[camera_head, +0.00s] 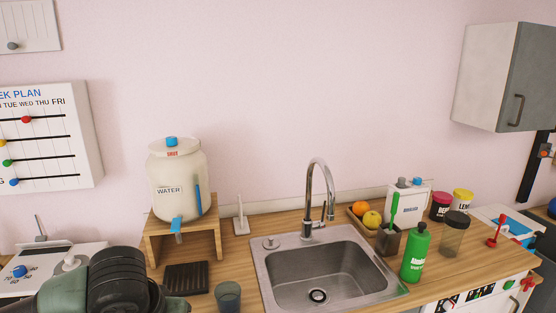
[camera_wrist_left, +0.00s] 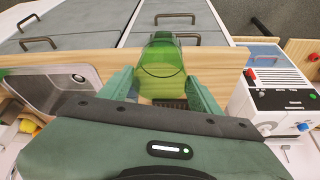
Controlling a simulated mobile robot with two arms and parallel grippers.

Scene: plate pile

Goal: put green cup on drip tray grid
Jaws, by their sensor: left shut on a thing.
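A translucent green cup (camera_wrist_left: 162,57) sits between the fingers of my left gripper (camera_wrist_left: 161,82) in the left wrist view. The gripper is shut on it. The dark drip tray grid (camera_head: 186,278) lies on the counter in front of the wooden stand, below the water dispenser's tap. Part of a dark ribbed surface, apparently the grid (camera_wrist_left: 171,103), shows just past the cup in the left wrist view. In the head view my left arm fills the lower left and hides its fingers and the green cup. My right gripper is in neither view.
The water dispenser (camera_head: 177,180) stands on a wooden stand (camera_head: 213,239) behind the grid. A blue-grey cup (camera_head: 228,297) stands right of the grid, close to the sink (camera_head: 348,271). A white appliance with a blue knob (camera_head: 20,271) is at the left.

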